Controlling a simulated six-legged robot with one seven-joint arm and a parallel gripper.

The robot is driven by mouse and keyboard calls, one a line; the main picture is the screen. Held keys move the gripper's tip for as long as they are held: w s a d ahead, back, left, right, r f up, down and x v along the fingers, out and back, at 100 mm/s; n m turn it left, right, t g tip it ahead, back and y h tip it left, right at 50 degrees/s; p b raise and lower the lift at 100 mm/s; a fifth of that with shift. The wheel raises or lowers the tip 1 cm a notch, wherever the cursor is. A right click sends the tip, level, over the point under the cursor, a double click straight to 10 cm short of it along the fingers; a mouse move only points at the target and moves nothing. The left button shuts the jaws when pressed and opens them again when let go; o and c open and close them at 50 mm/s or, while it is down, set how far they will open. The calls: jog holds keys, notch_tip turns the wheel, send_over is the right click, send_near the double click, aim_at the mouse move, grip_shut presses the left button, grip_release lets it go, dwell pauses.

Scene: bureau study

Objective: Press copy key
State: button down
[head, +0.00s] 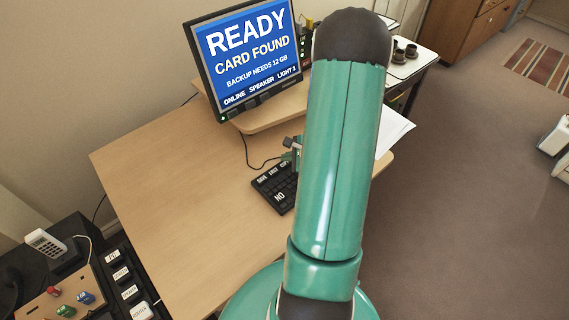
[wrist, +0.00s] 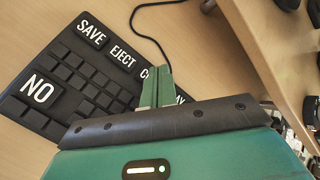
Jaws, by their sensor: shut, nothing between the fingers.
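The black keypad (head: 273,192) lies on the desk in front of the monitor, partly hidden by my arm in the head view. In the wrist view the keypad (wrist: 75,85) shows a large NO key (wrist: 40,92), a SAVE key (wrist: 91,34) and an EJECT key (wrist: 122,57). The copy key (wrist: 147,73) is beside EJECT, with only its first letters showing. My gripper (wrist: 158,78) is shut and empty, its fingers covering the rest of that label. I cannot tell whether the tips touch the key. The gripper (head: 290,155) also shows at the keypad's far end in the head view.
The monitor (head: 243,52) reads READY, CARD FOUND, and stands on a raised shelf (head: 270,112) behind the keypad. White paper (head: 393,130) lies right of my arm. A dark console with labelled keys (head: 121,272) is at lower left. The desk's left half (head: 165,170) is bare.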

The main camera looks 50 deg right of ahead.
aim_at(288, 165)
dwell(0.7)
jog(key=shift+f, duration=0.4)
jog(key=shift+f, duration=0.5)
dwell(0.5)
jog(key=shift+r, duration=0.9)
jog(key=shift+r, duration=2.55)
